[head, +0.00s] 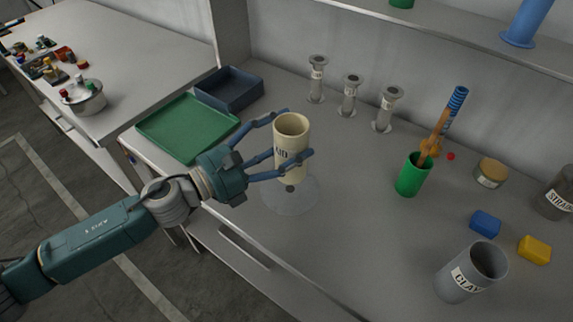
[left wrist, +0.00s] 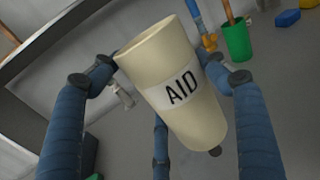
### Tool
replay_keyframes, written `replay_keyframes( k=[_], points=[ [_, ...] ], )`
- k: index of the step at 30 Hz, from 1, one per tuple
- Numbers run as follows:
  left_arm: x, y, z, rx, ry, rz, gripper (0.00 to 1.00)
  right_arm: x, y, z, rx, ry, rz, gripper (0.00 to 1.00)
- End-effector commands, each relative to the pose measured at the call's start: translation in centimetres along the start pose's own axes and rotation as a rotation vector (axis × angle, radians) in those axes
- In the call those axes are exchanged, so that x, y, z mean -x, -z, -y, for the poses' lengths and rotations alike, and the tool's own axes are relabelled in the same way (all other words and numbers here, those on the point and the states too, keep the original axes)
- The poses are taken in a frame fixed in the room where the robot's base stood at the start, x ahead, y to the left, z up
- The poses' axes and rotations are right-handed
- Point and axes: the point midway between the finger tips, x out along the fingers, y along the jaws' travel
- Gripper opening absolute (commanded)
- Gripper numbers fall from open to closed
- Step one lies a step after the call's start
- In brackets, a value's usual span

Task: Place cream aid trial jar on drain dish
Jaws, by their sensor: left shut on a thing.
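The cream jar (head: 291,133) with a label reading AID is held between the fingers of my left gripper (head: 292,138). It is upright or nearly so in the head view. The jar (left wrist: 172,84) fills the middle of the left wrist view, with blue fingers on both sides. The drain dish (head: 290,198), a clear round dish on the bench, lies directly below the jar. The gripper and jar hide its back part. I cannot tell whether the jar's base touches the dish. My right gripper is not in view.
A green tray (head: 185,128) and a dark blue bin (head: 229,88) lie behind to the left. Grey cylinders (head: 349,96) stand at the back. A green cup (head: 412,176) with tools, a CLAY jar (head: 470,272) and small blocks are on the right. Bench between is clear.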

Motion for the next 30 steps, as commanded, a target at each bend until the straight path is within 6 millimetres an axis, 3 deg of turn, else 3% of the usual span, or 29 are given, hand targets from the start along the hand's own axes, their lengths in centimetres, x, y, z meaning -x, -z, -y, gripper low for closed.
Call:
replay_keyframes(
  k=[2,8,15,27,28,30],
  points=[
    [0.0,1.6,0.0,0.005,-0.002,0.000,0.46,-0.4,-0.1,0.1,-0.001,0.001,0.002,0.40],
    [0.0,3.1,0.0,0.002,0.000,0.001,0.46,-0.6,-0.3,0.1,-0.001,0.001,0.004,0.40],
    [0.0,6.2,0.0,0.002,-0.001,0.001,0.46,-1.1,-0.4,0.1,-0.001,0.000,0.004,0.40],
    [0.0,6.9,0.0,-0.001,0.000,0.002,0.46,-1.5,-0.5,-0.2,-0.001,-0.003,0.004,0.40],
    [0.0,6.7,0.0,-0.001,0.000,0.001,0.80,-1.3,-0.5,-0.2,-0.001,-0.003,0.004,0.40],
    [0.0,6.7,0.0,-0.001,0.000,0.001,0.93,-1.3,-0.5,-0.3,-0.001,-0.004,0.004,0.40]
  ],
)
